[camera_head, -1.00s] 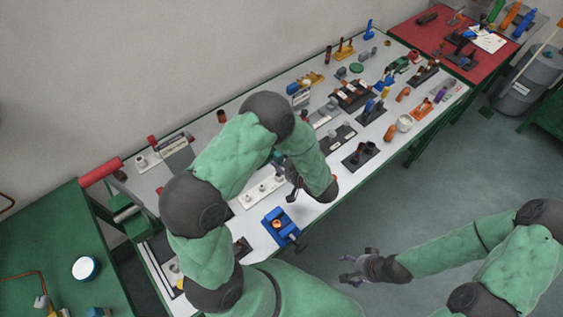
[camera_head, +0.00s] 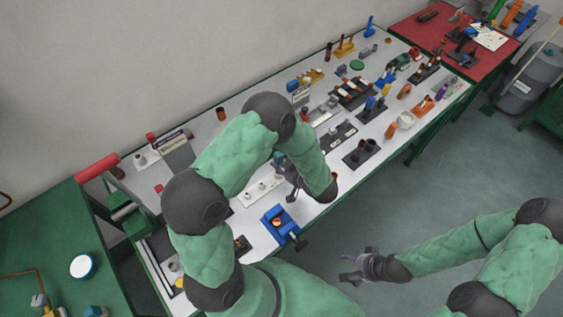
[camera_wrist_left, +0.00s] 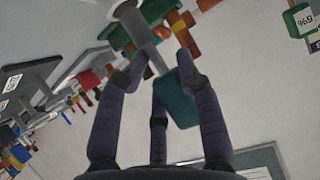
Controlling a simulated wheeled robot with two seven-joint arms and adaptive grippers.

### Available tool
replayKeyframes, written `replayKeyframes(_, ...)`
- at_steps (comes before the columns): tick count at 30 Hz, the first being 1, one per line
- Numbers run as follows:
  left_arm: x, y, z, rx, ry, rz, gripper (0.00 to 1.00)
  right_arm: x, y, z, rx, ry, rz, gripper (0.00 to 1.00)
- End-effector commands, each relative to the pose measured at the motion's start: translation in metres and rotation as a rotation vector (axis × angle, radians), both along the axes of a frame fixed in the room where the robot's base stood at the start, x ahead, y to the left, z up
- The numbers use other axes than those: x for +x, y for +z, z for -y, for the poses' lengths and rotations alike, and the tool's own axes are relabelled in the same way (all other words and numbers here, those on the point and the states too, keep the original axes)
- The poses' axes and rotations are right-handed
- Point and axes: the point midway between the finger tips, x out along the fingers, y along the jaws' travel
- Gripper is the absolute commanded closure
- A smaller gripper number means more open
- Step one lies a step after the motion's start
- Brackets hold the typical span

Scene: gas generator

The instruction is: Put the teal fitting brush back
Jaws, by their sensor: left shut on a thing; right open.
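My left gripper (camera_head: 291,188) is above the front part of the white workbench (camera_head: 320,207), behind the blue vise. In the left wrist view, its fingers (camera_wrist_left: 158,88) are shut on the teal fitting brush (camera_wrist_left: 178,98). A grey shaft runs from the teal handle toward a pale round part at the top of that view; whether they touch is unclear. A small teal part of the brush (camera_head: 278,157) shows beside my left forearm in the head view. My right gripper (camera_head: 360,268) is open and empty over the floor.
A white strip with small fittings (camera_head: 262,188) lies left of my left gripper. The blue vise (camera_head: 280,224) stands at the bench's front edge. Floor in front of the bench is clear.

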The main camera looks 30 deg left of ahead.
Motion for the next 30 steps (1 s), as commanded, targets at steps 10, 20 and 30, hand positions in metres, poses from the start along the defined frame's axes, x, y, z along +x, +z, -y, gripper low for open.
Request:
replayKeyframes(10, 0.000, -0.010, 0.000, 0.000, 0.000, 0.000, 1.00, 0.000, -0.006, 0.000, 0.000, 0.000, 0.000, 0.22)
replayKeyframes(20, 0.000, -0.018, 0.000, 0.000, 0.000, 0.001, 1.00, 0.000, -0.012, 0.000, 0.000, 0.000, 0.000, 0.22)
replayKeyframes(30, 0.000, -0.027, 0.000, 0.000, 0.000, 0.000, 1.00, 0.000, -0.017, 0.000, 0.000, 0.000, 0.000, 0.22)
